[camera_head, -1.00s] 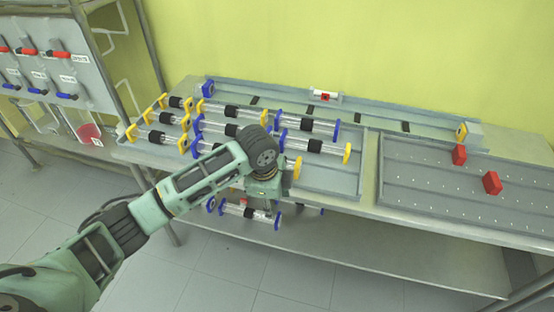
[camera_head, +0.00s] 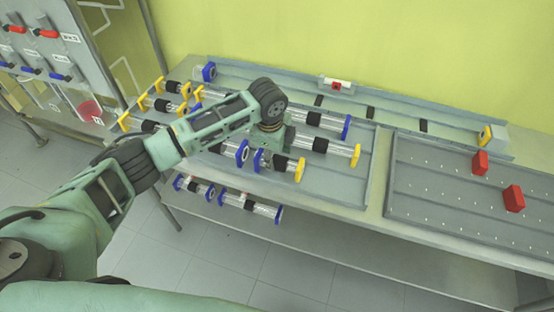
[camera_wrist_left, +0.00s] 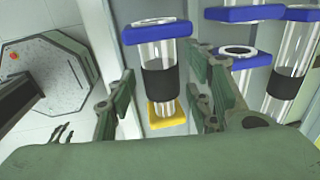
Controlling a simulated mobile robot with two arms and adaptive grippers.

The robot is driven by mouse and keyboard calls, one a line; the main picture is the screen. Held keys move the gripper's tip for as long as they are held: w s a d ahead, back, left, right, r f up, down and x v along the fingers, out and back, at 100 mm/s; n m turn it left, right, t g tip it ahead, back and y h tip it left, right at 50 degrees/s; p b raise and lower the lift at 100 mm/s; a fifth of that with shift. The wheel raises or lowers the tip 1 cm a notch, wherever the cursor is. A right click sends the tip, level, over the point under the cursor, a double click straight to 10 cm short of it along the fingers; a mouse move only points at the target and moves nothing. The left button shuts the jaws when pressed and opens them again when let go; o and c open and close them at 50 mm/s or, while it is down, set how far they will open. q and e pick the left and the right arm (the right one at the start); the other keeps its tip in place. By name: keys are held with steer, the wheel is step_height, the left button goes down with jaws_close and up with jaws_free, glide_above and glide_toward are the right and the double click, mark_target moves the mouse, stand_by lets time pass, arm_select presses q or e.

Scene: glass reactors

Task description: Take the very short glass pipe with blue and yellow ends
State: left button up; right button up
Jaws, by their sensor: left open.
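The very short glass pipe (camera_head: 280,162) lies near the front edge of the pipe tray, with a blue end, a yellow end and a black middle band. It also shows in the left wrist view (camera_wrist_left: 158,78), blue end at the top and yellow end below. My left gripper (camera_wrist_left: 160,80) is open, with one finger on each side of this pipe. I cannot tell whether the fingers touch it. In the head view my left gripper (camera_head: 268,138) is seen from above just behind the short pipe, its fingertips hidden. My right gripper is not in view.
More pipes (camera_head: 235,200) sit on the lower shelf. A perforated tray (camera_head: 440,190) with two red blocks stands at the right.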

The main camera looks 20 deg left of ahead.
mark_target(274, 157)
arm_select(q)
step_height(274, 157, down, 3)
steer(key=shift+w+r+p, duration=0.1)
steer(key=shift+p, duration=0.2)
steer(key=shift+w+f, duration=0.25)
steer(key=shift+f, duration=0.5)
steer(key=shift+c, duration=1.4)
steer(key=c, duration=0.8)
steer(key=shift+r, duration=0.1)
steer(key=shift+c, duration=0.2)
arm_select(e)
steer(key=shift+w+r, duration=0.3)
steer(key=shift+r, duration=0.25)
arm_select(q)
steer(key=shift+r, duration=0.1)
